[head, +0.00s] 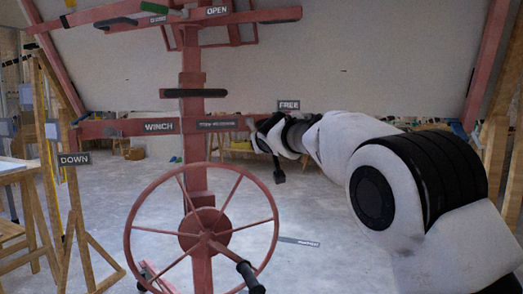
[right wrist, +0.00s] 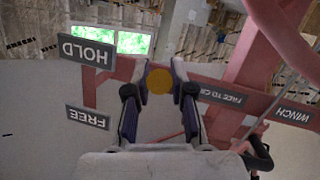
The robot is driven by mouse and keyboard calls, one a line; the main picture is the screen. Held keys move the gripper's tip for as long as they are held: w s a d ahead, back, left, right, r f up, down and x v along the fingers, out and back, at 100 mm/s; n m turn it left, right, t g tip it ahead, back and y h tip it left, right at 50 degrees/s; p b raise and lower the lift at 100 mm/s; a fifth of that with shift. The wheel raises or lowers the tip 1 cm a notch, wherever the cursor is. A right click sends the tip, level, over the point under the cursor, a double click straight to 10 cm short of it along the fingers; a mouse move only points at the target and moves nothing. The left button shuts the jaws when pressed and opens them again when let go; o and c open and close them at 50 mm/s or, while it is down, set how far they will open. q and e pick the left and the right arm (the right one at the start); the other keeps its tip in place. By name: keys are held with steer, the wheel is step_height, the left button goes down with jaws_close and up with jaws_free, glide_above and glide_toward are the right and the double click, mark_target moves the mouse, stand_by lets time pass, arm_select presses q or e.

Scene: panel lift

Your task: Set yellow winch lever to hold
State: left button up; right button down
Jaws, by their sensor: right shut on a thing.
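The yellow winch lever (right wrist: 160,80) shows in the right wrist view as a round yellow end between the two fingers of my right gripper (right wrist: 159,92), which is shut on it. The HOLD sign (right wrist: 85,51) and the FREE sign (right wrist: 88,117) stand to the left of the fingers there. In the head view my right arm reaches in from the right to the red beam with the WINCH sign (head: 160,127), and the FREE sign (head: 289,105) shows just above my wrist. The lever is hidden there. My left gripper is not in view.
A red spoked handwheel (head: 203,242) with a black handle stands in front of the red post. A DOWN sign (head: 74,159) and wooden trestles are at the left. An OPEN sign (head: 217,10) is at the top.

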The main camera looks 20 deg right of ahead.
steer(key=c, duration=1)
jaws_free()
steer(key=shift+w+f, duration=0.1)
steer(key=shift+f, duration=0.05)
steer(key=v, duration=1.2)
